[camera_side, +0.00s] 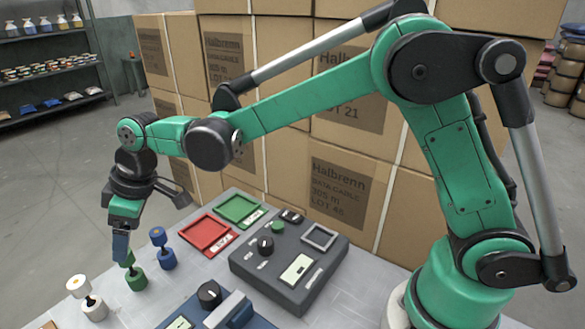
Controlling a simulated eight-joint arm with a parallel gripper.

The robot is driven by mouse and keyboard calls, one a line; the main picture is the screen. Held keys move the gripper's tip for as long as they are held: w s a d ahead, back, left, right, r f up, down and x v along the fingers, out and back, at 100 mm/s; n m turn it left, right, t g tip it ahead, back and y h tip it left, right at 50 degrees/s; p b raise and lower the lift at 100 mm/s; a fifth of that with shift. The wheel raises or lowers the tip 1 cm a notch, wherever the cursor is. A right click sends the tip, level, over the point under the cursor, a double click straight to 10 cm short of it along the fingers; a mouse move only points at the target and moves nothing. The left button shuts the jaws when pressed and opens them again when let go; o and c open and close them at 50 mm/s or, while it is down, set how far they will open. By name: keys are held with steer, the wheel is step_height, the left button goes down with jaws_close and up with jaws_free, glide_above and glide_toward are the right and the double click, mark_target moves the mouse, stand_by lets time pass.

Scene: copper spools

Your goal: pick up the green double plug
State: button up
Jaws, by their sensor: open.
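The green double plug (136,281) stands upright on the grey table at the lower left, between a white and a blue plug of the same shape. My gripper (124,259) points down right over it, with its fingers at the plug's upper part. The fingers hide some of the plug's top. The jaws are open, and I cannot tell from this view whether they touch the plug.
A blue double plug (163,250) stands close behind to the right, and a white one (90,300) to the left. Red (208,232) and green (240,207) trays lie behind. A dark control box (290,262) and a blue device (222,312) stand right. Stacked cartons (335,185) rise behind.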

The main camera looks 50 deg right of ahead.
mark_target(131, 269)
steer(key=shift+x, duration=2.75)
jaws_close()
